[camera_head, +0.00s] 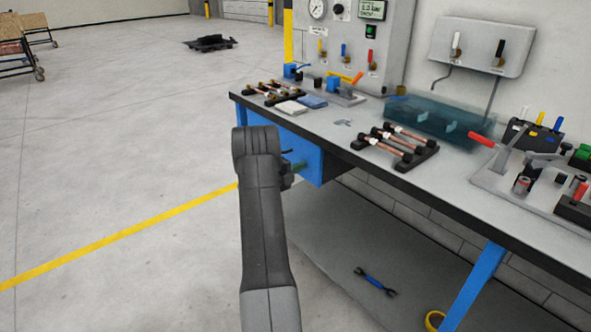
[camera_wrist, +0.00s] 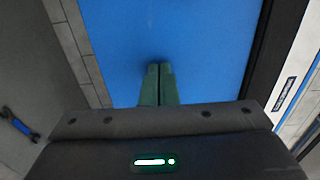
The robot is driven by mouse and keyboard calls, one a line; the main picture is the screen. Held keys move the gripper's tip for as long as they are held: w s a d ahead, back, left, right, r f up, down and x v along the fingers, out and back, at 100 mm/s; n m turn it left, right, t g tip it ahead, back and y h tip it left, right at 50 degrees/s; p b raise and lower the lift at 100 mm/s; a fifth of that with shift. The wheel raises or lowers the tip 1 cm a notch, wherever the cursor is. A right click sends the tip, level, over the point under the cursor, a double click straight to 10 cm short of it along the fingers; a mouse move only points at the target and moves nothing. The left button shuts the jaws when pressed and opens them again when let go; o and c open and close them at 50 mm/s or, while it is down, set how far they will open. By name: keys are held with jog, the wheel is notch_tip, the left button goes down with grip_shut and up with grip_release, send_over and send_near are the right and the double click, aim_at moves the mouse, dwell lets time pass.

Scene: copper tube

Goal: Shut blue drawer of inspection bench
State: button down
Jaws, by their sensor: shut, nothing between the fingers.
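The blue drawer (camera_head: 308,153) is under the left end of the inspection bench (camera_head: 330,133). Its flat blue front (camera_wrist: 150,30) fills the middle of the wrist view. My gripper (camera_head: 299,166) is at the drawer front, partly hidden behind my arm in the head view. In the wrist view its two green fingers (camera_wrist: 158,68) are together, empty, with the tips at or very close to the blue face. I cannot tell if they touch. My arm hides part of the drawer, and I cannot tell whether a gap stays behind its front.
The bench top holds racks of copper tubes (camera_head: 398,146), a teal see-through bin (camera_head: 435,120) and a toggle clamp fixture (camera_head: 500,165). A blue wrench (camera_head: 376,282) and a yellow tape roll (camera_head: 434,320) lie on the lower shelf.

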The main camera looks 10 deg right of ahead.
jog(key=shift+w+d+r, duration=0.1)
jog(key=shift+d+r, duration=0.05)
jog(key=shift+r, duration=0.15)
jog(key=v, duration=1.4)
jog(key=shift+f+p, duration=0.3)
jog(key=shift+p, duration=0.1)
jog(key=x, duration=1.3)
jog(key=shift+w+d+b, duration=0.2)
jog(key=shift+d+b, duration=0.05)
jog(key=shift+b, duration=0.1)
